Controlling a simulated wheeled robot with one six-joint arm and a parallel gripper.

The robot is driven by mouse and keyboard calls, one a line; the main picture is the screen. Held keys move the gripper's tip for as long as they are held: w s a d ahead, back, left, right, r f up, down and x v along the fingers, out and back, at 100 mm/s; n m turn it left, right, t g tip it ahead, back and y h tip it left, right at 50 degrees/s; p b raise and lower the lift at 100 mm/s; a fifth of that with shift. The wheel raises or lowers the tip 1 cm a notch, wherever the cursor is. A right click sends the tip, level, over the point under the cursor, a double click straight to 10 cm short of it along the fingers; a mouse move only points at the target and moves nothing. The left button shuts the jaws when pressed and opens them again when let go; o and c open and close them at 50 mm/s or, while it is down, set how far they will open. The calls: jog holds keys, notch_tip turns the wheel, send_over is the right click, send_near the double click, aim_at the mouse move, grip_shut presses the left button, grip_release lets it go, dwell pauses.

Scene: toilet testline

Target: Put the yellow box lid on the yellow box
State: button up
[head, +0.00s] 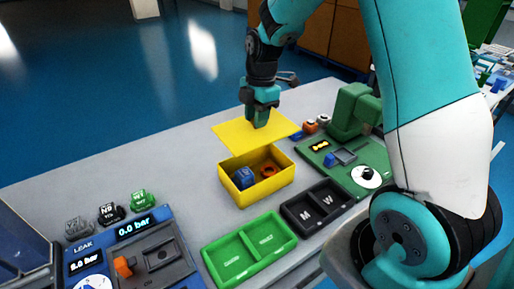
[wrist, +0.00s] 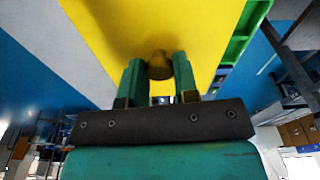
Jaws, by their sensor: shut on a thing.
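The yellow box lid (head: 236,133) is a flat yellow plate hanging level above the table, just behind and above the yellow box. My gripper (head: 258,120) is shut on the lid's knob from above. In the wrist view the yellow lid (wrist: 160,25) fills the upper middle, and its round knob (wrist: 160,66) sits between the two green fingers of my gripper (wrist: 159,80). The yellow box (head: 243,195) stands open on the table, with a blue block (head: 243,177) and an orange ring-like part (head: 268,170) inside. The lid overlaps the box's far rim in the head view.
A green two-compartment tray (head: 249,248) and a black tray marked M and W (head: 313,207) stand in front of the box. A green test station (head: 352,160) is at right, a blue leak tester (head: 130,250) at front left. Table left of the box is clear.

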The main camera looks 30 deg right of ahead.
notch_tip(320, 180, down, 11)
jog(key=p, duration=0.1)
jog(key=shift+r, duration=0.2)
jog(key=shift+f+b, duration=0.4)
jog(key=shift+f, duration=0.25)
jog(key=o, duration=0.9)
jog(key=shift+o, duration=0.2)
jog(key=shift+r, duration=0.1)
